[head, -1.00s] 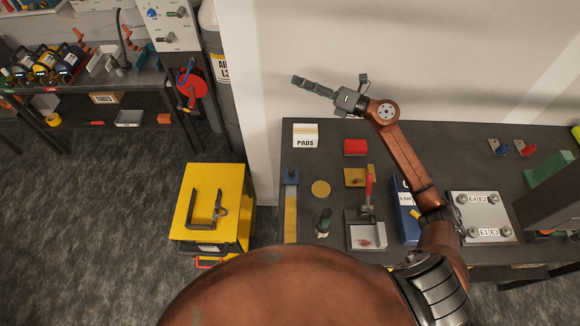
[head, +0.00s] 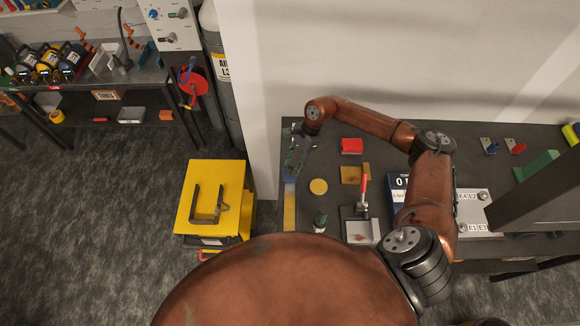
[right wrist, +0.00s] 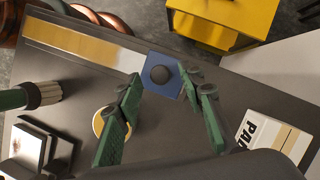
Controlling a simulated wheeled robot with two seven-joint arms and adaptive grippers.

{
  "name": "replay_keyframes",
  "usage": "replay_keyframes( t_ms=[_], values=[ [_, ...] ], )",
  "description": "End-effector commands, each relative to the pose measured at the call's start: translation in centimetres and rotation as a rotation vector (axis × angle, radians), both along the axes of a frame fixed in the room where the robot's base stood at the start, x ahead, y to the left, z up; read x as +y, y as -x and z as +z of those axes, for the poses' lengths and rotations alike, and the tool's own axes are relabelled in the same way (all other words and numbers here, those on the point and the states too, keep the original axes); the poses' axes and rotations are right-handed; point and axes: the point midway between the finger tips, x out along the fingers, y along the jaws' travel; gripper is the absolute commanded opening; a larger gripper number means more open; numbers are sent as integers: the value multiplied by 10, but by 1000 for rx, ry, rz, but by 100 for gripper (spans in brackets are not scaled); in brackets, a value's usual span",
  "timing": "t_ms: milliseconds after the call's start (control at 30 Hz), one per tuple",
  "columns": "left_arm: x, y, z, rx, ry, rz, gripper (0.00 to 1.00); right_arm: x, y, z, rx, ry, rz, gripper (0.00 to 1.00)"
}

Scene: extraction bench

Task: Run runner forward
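The runner is a blue block (right wrist: 157,80) with a round black knob (right wrist: 161,74), at one end of a flat yellow and pale track (right wrist: 75,41) on the dark bench. In the head view the track (head: 290,212) runs toward me, with the blue runner (head: 290,179) at its far end, partly covered by my gripper. My right gripper (head: 294,163) is over that far end. In the right wrist view its green fingers (right wrist: 164,84) are apart, with the knob showing between their tips. I cannot tell whether they touch it. My left gripper is not in view.
A round yellow disc (head: 318,186), a green-topped bottle (head: 320,222), a red block (head: 352,146) and a metal tray (head: 358,230) stand right of the track. A pads box (right wrist: 273,133) lies near the gripper. A yellow cabinet (head: 230,180) stands left of the bench.

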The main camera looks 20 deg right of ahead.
Motion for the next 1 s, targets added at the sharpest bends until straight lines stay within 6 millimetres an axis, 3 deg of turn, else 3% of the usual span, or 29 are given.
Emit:
replay_keyframes(
  t_ms=[233,533,1000],
  values=[
    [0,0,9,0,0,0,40,10,1,-21,0,-2,0,36],
    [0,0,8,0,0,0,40,11,1,-24,-1,-2,0,36],
    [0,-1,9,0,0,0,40,11,1,-23,-2,-2,-1,4]
  ],
)
